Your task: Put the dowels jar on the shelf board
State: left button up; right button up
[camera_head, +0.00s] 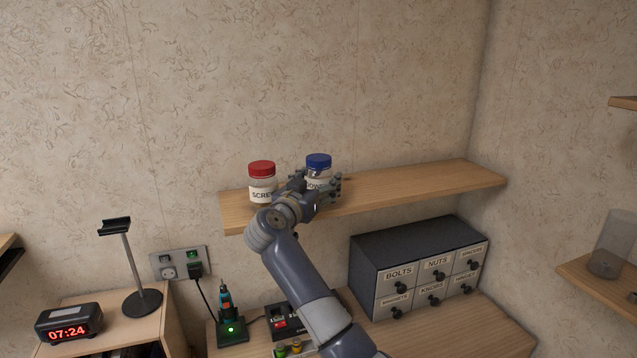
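The dowels jar (318,162) has a blue lid and a label partly readable as "OW". It is upright at the shelf board (415,190), a light wooden board on the wall. My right gripper (325,188) is at the jar's lower body, in front of it, and hides its base. I cannot tell whether the fingers press on the jar or whether its base touches the board. My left gripper is out of view.
A red-lidded screws jar (262,184) stands on the board to the left, close to my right wrist. The board's right part is bare. Below are a labelled drawer cabinet (415,268), a screwdriver in a charger (231,325) and a wall socket (180,263).

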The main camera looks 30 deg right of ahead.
jog(key=b+v, duration=0.3)
jog(key=v, duration=0.9)
jog(key=shift+b, duration=0.3)
